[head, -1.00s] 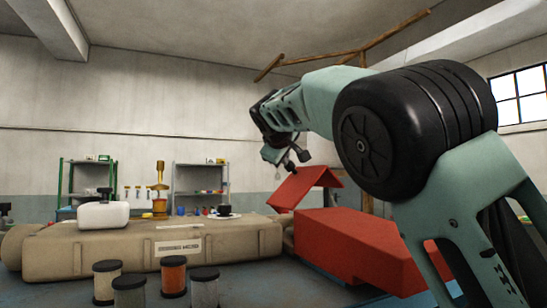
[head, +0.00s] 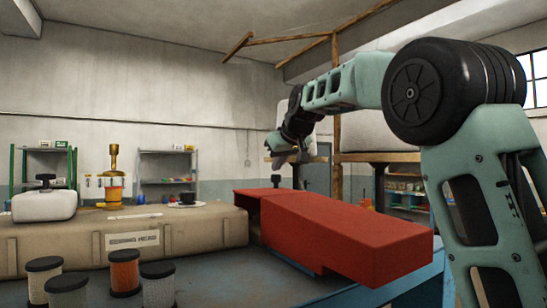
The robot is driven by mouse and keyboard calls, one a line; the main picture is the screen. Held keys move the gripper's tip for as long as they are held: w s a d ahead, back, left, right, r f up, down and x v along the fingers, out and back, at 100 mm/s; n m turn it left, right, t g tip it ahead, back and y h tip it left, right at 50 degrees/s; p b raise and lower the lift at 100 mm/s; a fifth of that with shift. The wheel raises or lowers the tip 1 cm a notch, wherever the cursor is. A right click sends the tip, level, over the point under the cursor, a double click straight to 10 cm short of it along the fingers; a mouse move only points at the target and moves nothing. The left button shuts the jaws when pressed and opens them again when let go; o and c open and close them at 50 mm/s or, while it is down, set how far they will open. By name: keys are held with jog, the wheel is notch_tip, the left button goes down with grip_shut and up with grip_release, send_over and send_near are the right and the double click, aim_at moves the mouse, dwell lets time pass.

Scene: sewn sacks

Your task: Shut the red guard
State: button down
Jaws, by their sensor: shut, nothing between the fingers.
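The red guard (head: 262,192) lies flat at the far left end of the long red housing (head: 345,232), level with its top, and looks shut. A small dark gap shows under its near edge. My gripper (head: 288,158) is above and just beyond the guard, apart from it in the picture. Its fingers are small and dark, shut, with nothing visible between them.
Several thread spools (head: 125,270) stand in front. A blue table edge (head: 400,288) runs below the housing.

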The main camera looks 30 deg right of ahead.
jog(key=shift+d+f, duration=0.3)
jog(key=shift+f, duration=0.2)
jog(key=shift+f, duration=0.15)
jog(key=shift+s, duration=0.1)
